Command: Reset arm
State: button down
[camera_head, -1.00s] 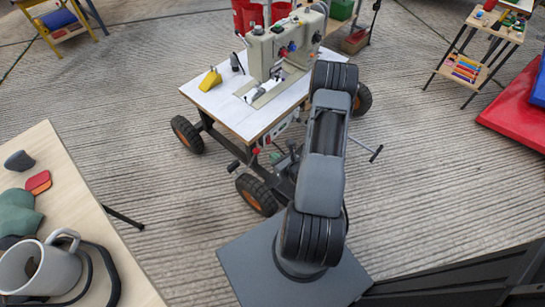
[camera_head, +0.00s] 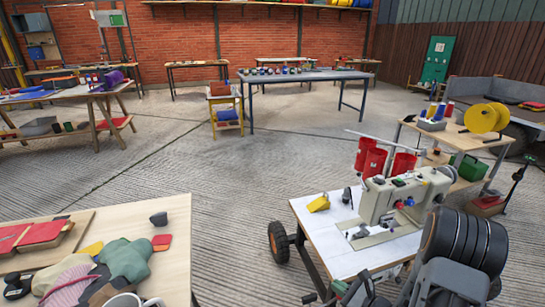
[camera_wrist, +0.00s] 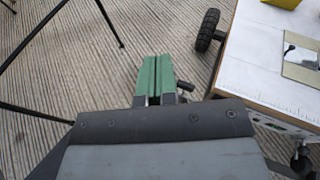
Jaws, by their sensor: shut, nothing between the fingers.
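My gripper (camera_wrist: 157,80) shows in the wrist view with its two green fingers together and nothing between them. It points down toward the grooved concrete floor, beside the white-topped wheeled sewing table (camera_wrist: 255,70). In the head view my dark arm stands at the lower right, in front of the sewing table (camera_head: 315,222); the gripper itself cannot be made out there.
A sewing machine (camera_head: 393,200) and a yellow object (camera_head: 318,203) stand on the sewing table. A wooden table (camera_head: 178,225) with a mug (camera_head: 125,300) and cloths is at the lower left. A blue table (camera_head: 300,76) stands farther back. Open floor (camera_head: 220,165) lies between.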

jog(key=s+a+r+n+g+p, duration=0.3)
jog(key=r+n+g, duration=0.15)
jog(key=r, duration=0.25)
jog(key=s+a+r+n+g+p, duration=0.2)
jog(key=a+r+n+g+p, duration=0.1)
jog(key=r+n, duration=0.4)
jog(key=s+a+r+n+g+p, duration=0.3)
jog(key=r+n+p, duration=0.15)
jog(key=r, duration=0.35)
jog(key=s+d+r+n+t+h+p, duration=0.1)
jog(key=r+n+h+p, duration=0.3)
jog(key=r, duration=0.5)
jog(key=s+d+r+n+t+h+p, duration=0.1)
jog(key=d+r+n+h+p, duration=0.2)
jog(key=r, duration=0.5)
jog(key=n+h+p, duration=0.1)
jog(key=n+h, duration=0.1)
jog(key=n, duration=0.1)
jog(key=shift+s+d+r, duration=0.2)
jog(key=shift+s+r, duration=0.2)
jog(key=shift+t, duration=0.25)
